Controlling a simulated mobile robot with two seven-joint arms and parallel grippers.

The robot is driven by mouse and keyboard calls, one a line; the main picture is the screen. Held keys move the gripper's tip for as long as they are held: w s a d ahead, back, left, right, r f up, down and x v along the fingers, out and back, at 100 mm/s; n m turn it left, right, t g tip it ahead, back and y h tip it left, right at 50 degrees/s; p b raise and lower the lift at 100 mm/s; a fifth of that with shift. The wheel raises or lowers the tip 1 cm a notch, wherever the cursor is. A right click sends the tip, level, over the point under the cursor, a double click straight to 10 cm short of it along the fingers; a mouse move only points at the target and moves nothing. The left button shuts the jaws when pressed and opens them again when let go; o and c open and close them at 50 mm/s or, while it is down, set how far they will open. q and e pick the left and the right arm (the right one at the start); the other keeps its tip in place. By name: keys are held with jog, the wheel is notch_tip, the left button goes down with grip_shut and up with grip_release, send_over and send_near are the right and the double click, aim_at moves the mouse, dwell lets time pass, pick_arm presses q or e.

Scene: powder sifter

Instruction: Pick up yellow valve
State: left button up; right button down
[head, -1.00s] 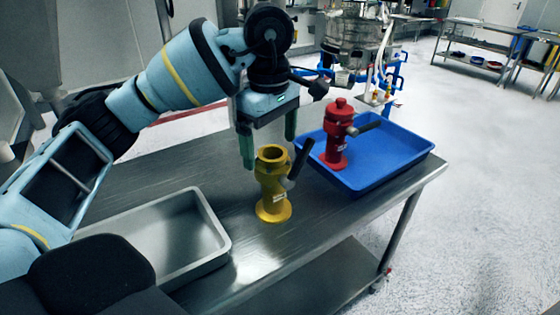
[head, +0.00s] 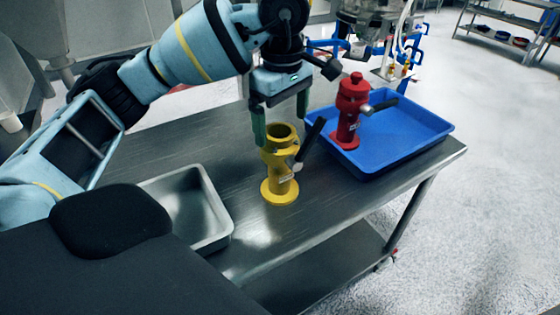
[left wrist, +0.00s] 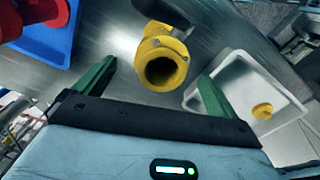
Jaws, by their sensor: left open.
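The yellow valve (head: 279,165) stands upright on the metal table, its dark handle sticking up to the right. My left gripper (head: 281,122) is open and points down over the valve's top, its green fingers apart near the rim. In the left wrist view, the gripper (left wrist: 157,85) has the valve's round open mouth (left wrist: 160,72) between its two fingers, with nothing held. I cannot tell whether a finger touches the valve. My right gripper is not in view.
A red valve (head: 350,108) stands in a blue tray (head: 405,155) to the right. A grey metal tray (head: 213,243) lies at the left; the left wrist view shows a small yellow piece (left wrist: 263,110) in it. The table's front edge is close.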

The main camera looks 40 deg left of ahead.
aim_at(278, 131)
pick_arm(q)
jog(key=f, duration=0.3)
jog(key=shift+s+a+f, duration=0.2)
jog(key=shift+a+f, duration=0.1)
jog(key=shift+a, duration=0.05)
jog(key=shift+f, duration=0.65)
jog(key=shift+c, duration=0.3)
jog(key=shift+w+r, duration=0.1)
grip_shut()
jog(key=shift+r, duration=0.1)
